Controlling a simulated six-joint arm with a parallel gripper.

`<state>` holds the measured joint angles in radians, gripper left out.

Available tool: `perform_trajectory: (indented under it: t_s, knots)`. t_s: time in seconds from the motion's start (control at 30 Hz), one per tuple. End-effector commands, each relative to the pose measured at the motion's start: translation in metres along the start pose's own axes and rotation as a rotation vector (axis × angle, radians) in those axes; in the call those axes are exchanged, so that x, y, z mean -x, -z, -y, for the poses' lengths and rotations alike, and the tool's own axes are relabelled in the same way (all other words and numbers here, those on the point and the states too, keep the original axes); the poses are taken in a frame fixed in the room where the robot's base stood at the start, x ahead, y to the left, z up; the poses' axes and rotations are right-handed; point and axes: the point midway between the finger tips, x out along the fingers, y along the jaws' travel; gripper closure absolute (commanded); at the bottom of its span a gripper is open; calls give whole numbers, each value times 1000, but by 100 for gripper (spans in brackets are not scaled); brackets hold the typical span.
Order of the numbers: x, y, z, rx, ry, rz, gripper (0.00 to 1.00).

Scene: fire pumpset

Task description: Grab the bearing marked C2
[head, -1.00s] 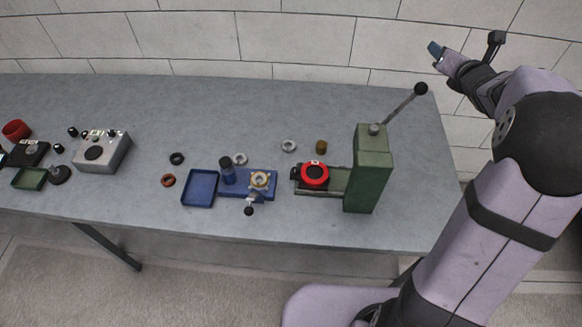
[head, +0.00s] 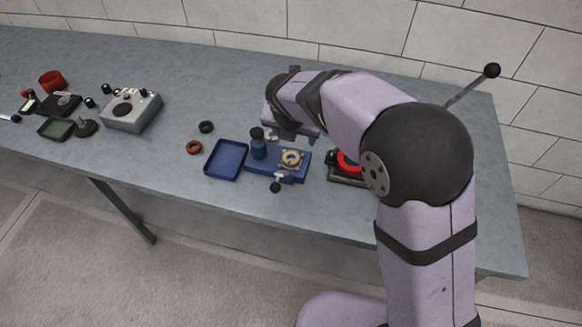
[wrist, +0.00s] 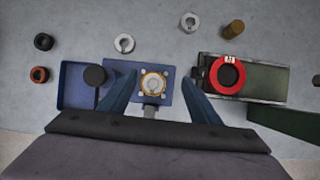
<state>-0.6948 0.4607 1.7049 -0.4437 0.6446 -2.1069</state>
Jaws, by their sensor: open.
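Two silver rings that look like bearings lie on the table in the wrist view: a left one (wrist: 124,43) and a right one (wrist: 190,21). Each has a small mark that I cannot read, so I cannot tell which is C2. The housing sits on a blue fixture (wrist: 113,66). Both loose rings are beyond the fingertips. In the head view my gripper (head: 291,132) hangs over the table behind the fixture, hiding most of that area.
A blue tray (head: 226,160) adjoins the fixture. A black ring (wrist: 43,41) and an orange ring (wrist: 40,75) lie at left. A red round part (wrist: 227,75) sits on the green press base (wrist: 263,83). A brass cylinder (wrist: 233,29) stands behind it.

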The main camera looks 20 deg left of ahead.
Motion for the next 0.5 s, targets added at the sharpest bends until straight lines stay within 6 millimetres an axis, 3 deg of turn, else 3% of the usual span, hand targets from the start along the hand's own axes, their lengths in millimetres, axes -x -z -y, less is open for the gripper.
perform_trajectory:
  t_s: [0.03, 0.17, 0.33, 0.5]
  knots:
    - [-4, 17, -8, 16, 9, -22, 43]
    - [-2, 36, -16, 32, 27, -57, 43]
    - [-2, 40, -16, 35, 34, -66, 43]
    - [-15, 40, -15, 34, 35, -66, 43]
